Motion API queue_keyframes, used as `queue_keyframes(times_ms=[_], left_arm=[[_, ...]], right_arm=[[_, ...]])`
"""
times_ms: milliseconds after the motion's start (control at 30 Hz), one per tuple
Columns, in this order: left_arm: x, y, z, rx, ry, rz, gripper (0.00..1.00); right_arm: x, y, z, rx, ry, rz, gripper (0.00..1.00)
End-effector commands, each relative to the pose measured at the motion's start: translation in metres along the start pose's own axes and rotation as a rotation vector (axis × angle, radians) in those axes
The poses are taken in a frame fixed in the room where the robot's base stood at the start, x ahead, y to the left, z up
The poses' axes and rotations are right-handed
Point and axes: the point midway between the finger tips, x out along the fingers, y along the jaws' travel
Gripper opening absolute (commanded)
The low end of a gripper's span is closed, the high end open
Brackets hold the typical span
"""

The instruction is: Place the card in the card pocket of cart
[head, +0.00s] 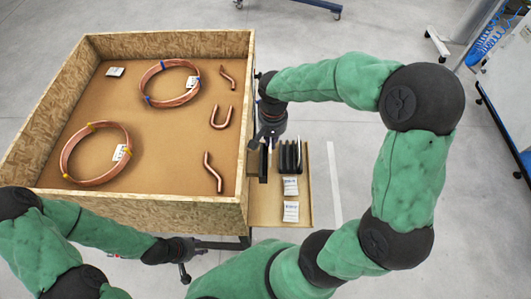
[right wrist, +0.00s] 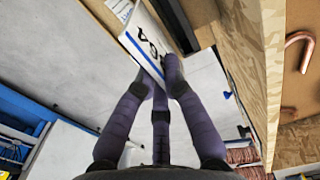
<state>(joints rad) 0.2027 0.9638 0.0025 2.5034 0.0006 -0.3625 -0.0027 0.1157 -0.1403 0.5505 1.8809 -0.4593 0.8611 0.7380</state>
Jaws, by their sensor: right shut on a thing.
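My right gripper (head: 267,143) is shut on a white card (right wrist: 143,40) with a blue stripe and black marks, clear in the right wrist view. In the head view the gripper is over the narrow side shelf (head: 262,215) of the cart, just left of a black slotted holder (head: 290,155), which may be the card pocket. I cannot tell whether the card touches the holder. My left gripper (head: 186,268) is low by the cart's front edge, away from the cards; its fingers are too small to read.
A wooden crate (head: 247,188) on the cart holds two copper coils (head: 100,178) (head: 190,97) and several bent tubes (head: 220,125). Two white packets (head: 290,186) (head: 291,211) lie on the shelf in front of the holder. The crate wall rises close left of my right gripper.

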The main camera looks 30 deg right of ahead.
Motion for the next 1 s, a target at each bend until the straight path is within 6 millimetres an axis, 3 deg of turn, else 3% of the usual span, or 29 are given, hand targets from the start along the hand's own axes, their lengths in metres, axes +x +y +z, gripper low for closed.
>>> queue_keyframes(times_ms=[267,400,567,800,833,900,1000], left_arm=[[0.003,-0.001,0.000,0.000,0.000,0.000,0.40],[0.007,-0.002,0.000,0.000,0.000,0.000,0.40],[0.011,-0.004,-0.001,0.000,0.000,0.000,0.40],[0.011,-0.004,-0.001,0.000,0.000,0.000,0.40],[0.011,-0.004,-0.001,0.000,0.000,0.000,0.40],[0.011,-0.004,-0.001,0.000,0.000,0.000,0.40],[0.011,-0.004,-0.001,0.000,0.001,0.000,0.40]], right_arm=[[0.014,-0.009,0.006,-0.003,-0.001,0.001,0.00],[0.033,-0.021,0.015,-0.006,-0.007,0.002,0.00],[0.059,-0.018,0.014,-0.002,-0.010,0.004,0.00],[0.060,-0.019,0.012,-0.002,-0.003,0.001,0.00],[0.060,-0.019,0.012,-0.002,-0.003,0.001,0.18],[0.060,-0.019,0.012,-0.002,-0.003,0.001,0.34],[0.059,-0.019,0.011,-0.002,-0.002,0.000,0.34]])
